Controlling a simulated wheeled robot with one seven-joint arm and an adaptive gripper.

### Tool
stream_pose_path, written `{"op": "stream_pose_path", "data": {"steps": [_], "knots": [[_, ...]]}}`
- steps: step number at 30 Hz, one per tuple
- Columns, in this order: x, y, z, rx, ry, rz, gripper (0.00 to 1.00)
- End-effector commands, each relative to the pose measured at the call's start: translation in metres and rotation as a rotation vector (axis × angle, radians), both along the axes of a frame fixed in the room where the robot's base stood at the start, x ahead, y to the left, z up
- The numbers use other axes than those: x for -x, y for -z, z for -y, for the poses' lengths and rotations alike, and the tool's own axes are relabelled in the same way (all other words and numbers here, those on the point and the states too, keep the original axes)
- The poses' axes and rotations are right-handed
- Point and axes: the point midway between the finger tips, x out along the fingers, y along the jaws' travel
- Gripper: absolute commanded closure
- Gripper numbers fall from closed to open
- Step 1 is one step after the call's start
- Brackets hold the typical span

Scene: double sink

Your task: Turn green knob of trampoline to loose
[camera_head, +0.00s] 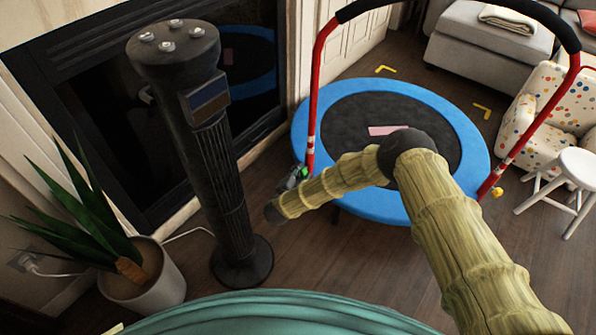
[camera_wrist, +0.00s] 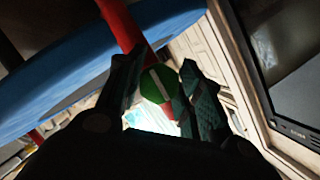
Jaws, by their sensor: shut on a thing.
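The trampoline (camera_head: 465,130) has a blue rim, a dark mat and a red handlebar frame with a black padded top. The green knob (camera_head: 305,172) sits low on the left red post (camera_head: 312,120). My gripper (camera_head: 296,178) is at this knob, at the end of my arm. In the wrist view the round green knob (camera_wrist: 158,84) with a pale bar across its face lies between the two dark fingers of my gripper (camera_wrist: 160,85). The fingers are closed on its sides. The red post (camera_wrist: 122,25) runs behind the knob.
A tall black tower fan (camera_head: 215,160) stands left of my gripper. A potted plant (camera_head: 145,275) is at the lower left. A yellow knob (camera_head: 497,192) is on the right post. A white stool (camera_head: 575,170) and dotted armchair (camera_head: 545,115) stand at the right.

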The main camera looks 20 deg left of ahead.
Motion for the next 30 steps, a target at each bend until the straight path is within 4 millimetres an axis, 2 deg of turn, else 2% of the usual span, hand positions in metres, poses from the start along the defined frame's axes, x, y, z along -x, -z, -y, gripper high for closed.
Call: {"op": "stream_pose_path", "data": {"steps": [1,20,21,24,30], "knots": [[-0.0020,-0.0048,-0.0015,0.014,0.000,0.001,0.88],[-0.0026,-0.0044,-0.0012,0.057,0.000,-0.014,0.88],[-0.0027,-0.0043,-0.0012,0.057,0.000,-0.014,0.60],[-0.0025,-0.0041,-0.0009,0.057,0.000,-0.015,0.42],[-0.0017,-0.0024,-0.0001,0.057,0.001,-0.017,0.42]]}}
